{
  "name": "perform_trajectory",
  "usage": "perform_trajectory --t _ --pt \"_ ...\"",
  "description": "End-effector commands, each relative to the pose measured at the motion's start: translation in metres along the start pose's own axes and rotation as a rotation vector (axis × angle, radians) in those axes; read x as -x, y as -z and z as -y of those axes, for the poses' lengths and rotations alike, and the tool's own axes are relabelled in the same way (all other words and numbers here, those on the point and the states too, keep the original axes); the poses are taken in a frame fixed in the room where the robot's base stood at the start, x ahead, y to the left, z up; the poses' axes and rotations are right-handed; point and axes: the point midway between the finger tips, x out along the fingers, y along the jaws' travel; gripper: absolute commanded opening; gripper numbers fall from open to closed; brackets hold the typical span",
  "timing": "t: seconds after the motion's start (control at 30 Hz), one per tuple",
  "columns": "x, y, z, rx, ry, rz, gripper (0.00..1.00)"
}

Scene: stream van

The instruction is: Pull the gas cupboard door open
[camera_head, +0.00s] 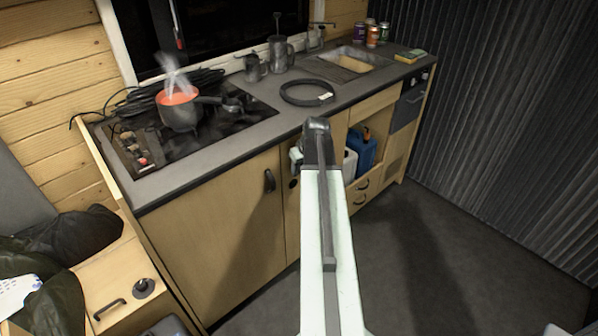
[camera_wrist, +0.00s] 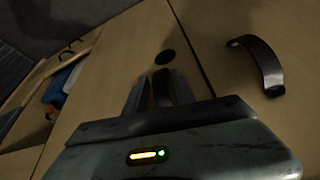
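Two pale wooden cupboard doors stand below the counter; no label shows which is the gas cupboard. The wide door (camera_head: 215,230) under the hob is shut, with a black handle (camera_head: 269,181), also in the wrist view (camera_wrist: 260,65). The narrower door (camera_wrist: 120,55) beside it also looks shut and bears a round black disc (camera_wrist: 165,57). My gripper (camera_wrist: 160,90) is at the narrower door, fingers apart. A dark curved piece, apparently a handle, shows between them; contact cannot be told. In the head view my arm hides most of this door.
The hob (camera_head: 200,130) carries a steaming pot (camera_head: 178,108) of red contents. Right of my arm, an open shelf holds a blue canister (camera_head: 363,155). The grey floor (camera_head: 450,240) is clear to the right.

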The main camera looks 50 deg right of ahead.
Motion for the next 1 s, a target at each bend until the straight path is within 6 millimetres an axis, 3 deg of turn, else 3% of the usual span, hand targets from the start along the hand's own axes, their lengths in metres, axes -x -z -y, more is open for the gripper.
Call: perform_trajectory --t 0.03,0.13,0.17,1.0 --pt "0.0006 0.0002 0.0002 0.000 0.000 0.000 0.31" --pt "0.0007 0.0003 0.0003 0.000 0.000 0.000 0.03" --pt "0.0006 0.0003 0.0004 0.000 0.000 0.000 0.00" --pt "0.0004 0.0007 0.0012 0.002 0.000 0.000 0.00"
